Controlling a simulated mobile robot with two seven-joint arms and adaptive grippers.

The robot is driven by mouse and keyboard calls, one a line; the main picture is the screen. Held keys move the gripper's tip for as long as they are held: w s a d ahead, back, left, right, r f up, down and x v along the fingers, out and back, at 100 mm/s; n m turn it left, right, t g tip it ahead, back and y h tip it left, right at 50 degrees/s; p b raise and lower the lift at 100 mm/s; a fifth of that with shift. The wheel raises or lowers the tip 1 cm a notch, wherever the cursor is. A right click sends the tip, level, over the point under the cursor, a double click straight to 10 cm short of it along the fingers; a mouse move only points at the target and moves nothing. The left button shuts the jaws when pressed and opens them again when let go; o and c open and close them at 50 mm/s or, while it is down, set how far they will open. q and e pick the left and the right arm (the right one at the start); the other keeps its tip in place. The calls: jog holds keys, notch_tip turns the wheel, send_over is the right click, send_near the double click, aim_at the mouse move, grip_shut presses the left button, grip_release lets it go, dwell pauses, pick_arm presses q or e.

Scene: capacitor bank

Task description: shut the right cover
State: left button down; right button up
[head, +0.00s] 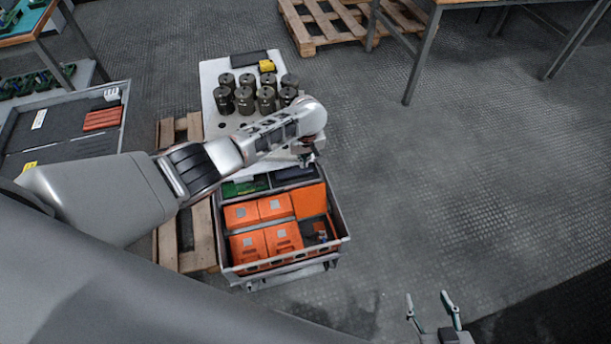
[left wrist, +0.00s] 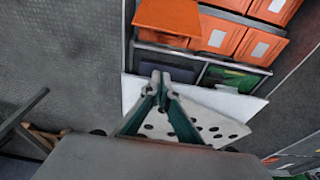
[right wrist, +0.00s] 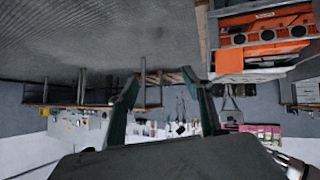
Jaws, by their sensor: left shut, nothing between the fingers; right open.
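A grey metal bin (head: 340,222) holds several orange units. At its right, an orange cover (head: 309,200) stands raised behind a dark open compartment (head: 319,231). The cover also shows at the top of the left wrist view (left wrist: 168,17), tilted up. Other orange covers (head: 248,247) lie flat to its left. My left gripper (head: 309,162) is shut and empty, just behind the bin near the white board, apart from the cover; its fingertips (left wrist: 161,78) meet in the left wrist view. My right gripper (head: 429,298) is open and empty over the floor at the front right.
A white board (head: 222,128) with dark cylinders (head: 246,100) and a yellow block (head: 267,66) lies behind the bin. Wooden pallets (head: 198,250) show at the left. A grey tray (head: 70,135) stands further left. The floor at the right is clear.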

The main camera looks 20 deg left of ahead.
aim_at(302, 181)
pick_arm(q)
jog(key=f+b, duration=0.2)
jog(key=f, duration=0.1)
jog(key=f+b, duration=0.2)
jog(key=f, duration=0.2)
jog(key=a+f+b, duration=0.1)
jog(key=f+b, duration=0.1)
jog(key=f, duration=0.2)
jog(key=shift+w+f, duration=0.15)
jog(key=shift+w, duration=0.25)
jog(key=s+d+r, duration=0.1)
jog(key=s+r+p, duration=0.1)
jog(key=shift+d+r, duration=0.4)
jog(key=shift+s+d+f, duration=0.2)
jog(key=shift+s+f, duration=0.05)
jog(key=shift+s, duration=0.1)
pick_arm(e)
jog(key=shift+w+a+f, duration=0.35)
jog(key=shift+a+f, duration=0.05)
jog(key=shift+f, duration=0.15)
pick_arm(q)
jog(key=shift+p, duration=0.3)
